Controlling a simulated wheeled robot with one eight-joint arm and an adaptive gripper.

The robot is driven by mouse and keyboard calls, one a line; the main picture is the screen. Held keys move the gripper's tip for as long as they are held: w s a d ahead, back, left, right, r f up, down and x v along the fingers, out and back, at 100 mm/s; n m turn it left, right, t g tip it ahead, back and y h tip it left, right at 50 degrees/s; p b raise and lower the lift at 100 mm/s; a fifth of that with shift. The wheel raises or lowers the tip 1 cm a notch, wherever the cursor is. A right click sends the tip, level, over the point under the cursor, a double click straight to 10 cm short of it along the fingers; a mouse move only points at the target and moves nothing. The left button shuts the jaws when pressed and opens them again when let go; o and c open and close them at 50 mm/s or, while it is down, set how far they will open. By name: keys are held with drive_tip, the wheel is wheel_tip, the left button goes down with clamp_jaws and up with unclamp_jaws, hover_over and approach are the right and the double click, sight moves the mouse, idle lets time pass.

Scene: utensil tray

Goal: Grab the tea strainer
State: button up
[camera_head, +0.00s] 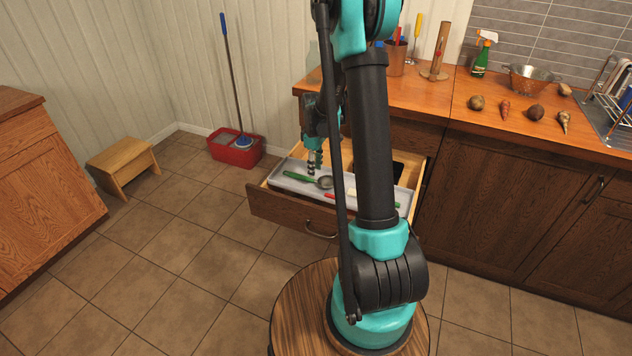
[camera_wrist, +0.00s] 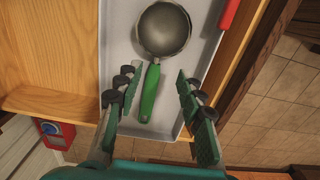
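The tea strainer has a round metal bowl and a green handle. In the wrist view its bowl (camera_wrist: 165,29) lies in the grey tray (camera_wrist: 118,40), and its handle (camera_wrist: 149,93) points towards my gripper. In the head view the strainer (camera_head: 325,182) lies in the tray (camera_head: 285,184) inside the open drawer (camera_head: 290,209). My gripper (camera_wrist: 157,85) is open, with one finger on each side of the handle in the picture. It is empty. In the head view my gripper (camera_head: 314,168) hangs over the handle end; the exact height above it is hard to tell.
A red-handled utensil (camera_wrist: 229,13) lies to the right of the strainer in the tray. The drawer walls surround the tray. The counter (camera_head: 435,87) stands above the drawer's back. A red mop bucket (camera_head: 236,152) and a wooden stool (camera_head: 123,166) stand on the floor to the left.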

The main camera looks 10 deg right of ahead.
sight(316, 180)
drive_tip(key=shift+w+d+f, duration=0.1)
drive_tip(key=shift+f, duration=1.15)
drive_tip(key=shift+w+d+f, duration=0.1)
drive_tip(key=shift+f, duration=1.15)
clamp_jaws()
